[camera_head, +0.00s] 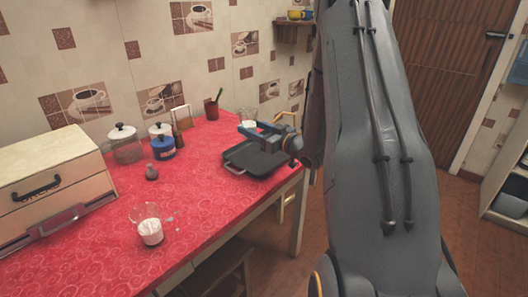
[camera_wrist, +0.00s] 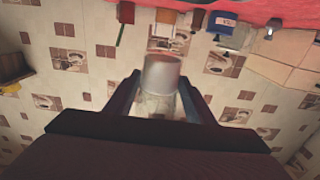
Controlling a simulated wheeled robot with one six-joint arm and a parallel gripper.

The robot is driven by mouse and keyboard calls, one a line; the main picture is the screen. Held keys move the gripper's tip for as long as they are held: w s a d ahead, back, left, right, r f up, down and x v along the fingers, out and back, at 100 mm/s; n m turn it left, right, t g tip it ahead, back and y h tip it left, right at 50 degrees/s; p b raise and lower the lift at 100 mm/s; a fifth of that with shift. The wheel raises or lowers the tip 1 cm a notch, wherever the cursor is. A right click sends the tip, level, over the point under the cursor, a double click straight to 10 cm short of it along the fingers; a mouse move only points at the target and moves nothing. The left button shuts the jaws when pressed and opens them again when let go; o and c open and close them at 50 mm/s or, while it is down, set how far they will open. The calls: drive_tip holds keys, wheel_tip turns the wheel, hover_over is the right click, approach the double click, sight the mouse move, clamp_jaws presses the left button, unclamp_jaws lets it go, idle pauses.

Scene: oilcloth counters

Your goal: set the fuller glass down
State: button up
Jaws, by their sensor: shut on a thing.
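My gripper (camera_head: 250,128) is shut on a glass (camera_head: 248,115) and holds it raised over the far right part of the counter. In the wrist view, which is upside down, the glass (camera_wrist: 162,74) sits between both fingers, with pale contents at its base end and a clear part towards the rim. A second glass (camera_head: 149,228) stands upright on the red counter (camera_head: 110,262) at the front, with white contents in its lower part. I cannot tell for sure which glass is fuller.
A dark tray-like appliance (camera_head: 262,163) lies below my gripper. A bread box (camera_head: 50,175) fills the left. Open cloth lies between the front glass and the appliance.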

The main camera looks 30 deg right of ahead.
drive_tip(key=shift+s+d+f, duration=0.15)
drive_tip(key=shift+d, duration=0.3)
drive_tip(key=shift+s+f+p, duration=0.1)
drive_tip(key=shift+f+p, duration=0.3)
drive_tip(key=shift+f, duration=4.55)
drive_tip(key=shift+f, duration=0.1)
drive_tip(key=shift+f, duration=0.1)
drive_tip(key=o, duration=1.4)
drive_tip(key=shift+c, duration=0.2)
